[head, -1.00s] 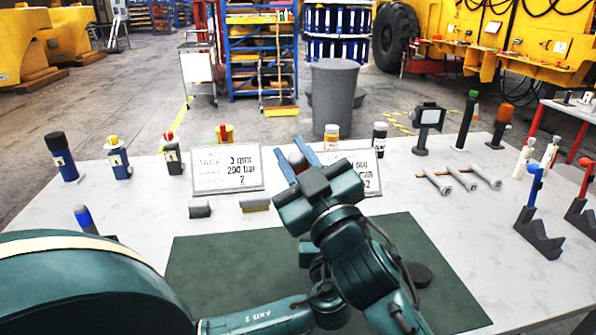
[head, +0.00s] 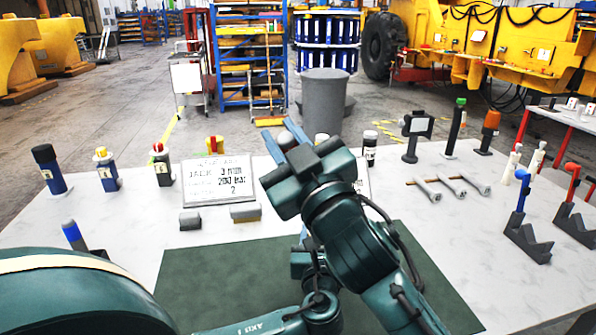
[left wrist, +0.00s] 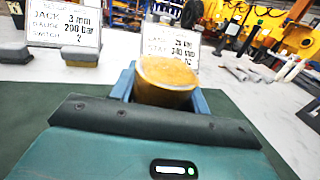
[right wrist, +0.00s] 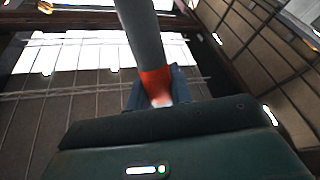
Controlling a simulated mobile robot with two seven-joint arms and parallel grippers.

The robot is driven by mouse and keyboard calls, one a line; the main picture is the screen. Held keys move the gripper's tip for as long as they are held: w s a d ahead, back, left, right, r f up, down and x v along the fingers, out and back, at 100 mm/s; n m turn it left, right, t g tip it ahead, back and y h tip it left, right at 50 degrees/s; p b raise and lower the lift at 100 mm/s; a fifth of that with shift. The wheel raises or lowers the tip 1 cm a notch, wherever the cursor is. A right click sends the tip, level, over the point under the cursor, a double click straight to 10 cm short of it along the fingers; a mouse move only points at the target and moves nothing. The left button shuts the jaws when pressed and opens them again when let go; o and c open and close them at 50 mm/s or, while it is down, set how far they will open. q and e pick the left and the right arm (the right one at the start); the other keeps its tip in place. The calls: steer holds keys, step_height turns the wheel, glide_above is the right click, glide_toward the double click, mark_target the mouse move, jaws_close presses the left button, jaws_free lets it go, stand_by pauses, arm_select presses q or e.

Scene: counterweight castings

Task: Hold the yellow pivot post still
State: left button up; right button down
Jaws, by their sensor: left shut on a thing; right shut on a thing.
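The yellow pivot post (left wrist: 168,80) stands between my left gripper's jaws in the left wrist view, its round amber top facing the camera. My left gripper (left wrist: 163,98) is shut on it. In the head view the post is hidden behind my right arm, and only a bit of the left gripper (head: 303,235) shows over the green mat. My right gripper (head: 286,139) is raised above the table and points up and away. In the right wrist view it (right wrist: 158,98) is shut on a dark grey rod (right wrist: 138,28) with an orange-red band and a pale end.
The green mat (head: 215,270) lies under my arms. Two signs, one the JACK sign (head: 218,180), stand behind it with small grey blocks (head: 190,219) in front. Bottles line the back left. Rods (head: 462,182) and V-shaped stands (head: 526,240) are at right.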

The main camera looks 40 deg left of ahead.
arm_select(q)
steer(key=o, duration=1.4)
steer(key=shift+o, duration=0.2)
steer(key=v, duration=1.2)
